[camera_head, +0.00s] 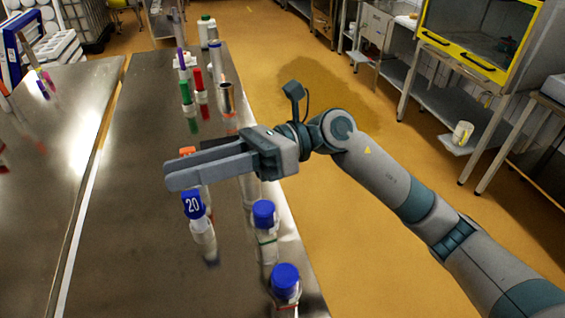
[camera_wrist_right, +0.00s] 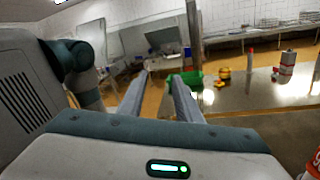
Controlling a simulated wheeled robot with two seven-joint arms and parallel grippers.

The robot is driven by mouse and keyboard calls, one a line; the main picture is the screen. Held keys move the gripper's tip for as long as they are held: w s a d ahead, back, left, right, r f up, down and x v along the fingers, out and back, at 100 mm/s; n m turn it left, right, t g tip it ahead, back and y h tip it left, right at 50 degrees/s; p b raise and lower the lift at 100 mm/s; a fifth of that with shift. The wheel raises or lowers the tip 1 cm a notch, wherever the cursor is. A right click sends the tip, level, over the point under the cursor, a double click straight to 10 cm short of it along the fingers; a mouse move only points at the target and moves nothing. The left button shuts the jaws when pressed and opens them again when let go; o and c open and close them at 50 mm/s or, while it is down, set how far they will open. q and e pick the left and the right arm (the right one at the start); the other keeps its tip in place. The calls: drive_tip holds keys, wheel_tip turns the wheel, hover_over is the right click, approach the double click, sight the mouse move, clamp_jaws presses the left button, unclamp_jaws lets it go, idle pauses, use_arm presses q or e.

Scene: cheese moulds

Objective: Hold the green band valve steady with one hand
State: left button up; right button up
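A blue-capped clear bottle (camera_head: 265,214) with a thin green band below its cap stands near the right edge of the steel table; it is the only item I see that fits the green band valve. My right gripper (camera_head: 168,180) reaches in from the right above the table, its fingers pointing left, beyond this bottle and apart from it. In the right wrist view the two fingers (camera_wrist_right: 160,78) are spread with nothing held between them. The gripper partly hides an orange-capped item (camera_head: 187,151). My left gripper is not in view.
A blue-capped bottle marked 20 (camera_head: 194,206) stands just in front of my right fingers. Another blue-capped bottle (camera_head: 285,280) with a red band is nearer. Green (camera_head: 186,93) and red-capped (camera_head: 198,80) items stand farther back. The table's (camera_head: 130,240) left part is clear.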

drive_tip(key=w+d+f+n+t+h, duration=0.2)
drive_tip(key=w+d+f+h, duration=0.2)
drive_tip(key=d+h, duration=0.2)
drive_tip(key=w+d+f+n+t+h, duration=0.2)
drive_tip(key=w+d+f+t+h, duration=0.1)
drive_tip(key=d+h, duration=0.4)
drive_tip(key=shift+w+d+f+n, duration=0.3)
drive_tip(key=shift+w+d+f, duration=0.35)
drive_tip(key=shift+w, duration=0.5)
drive_tip(key=shift+f, duration=0.1)
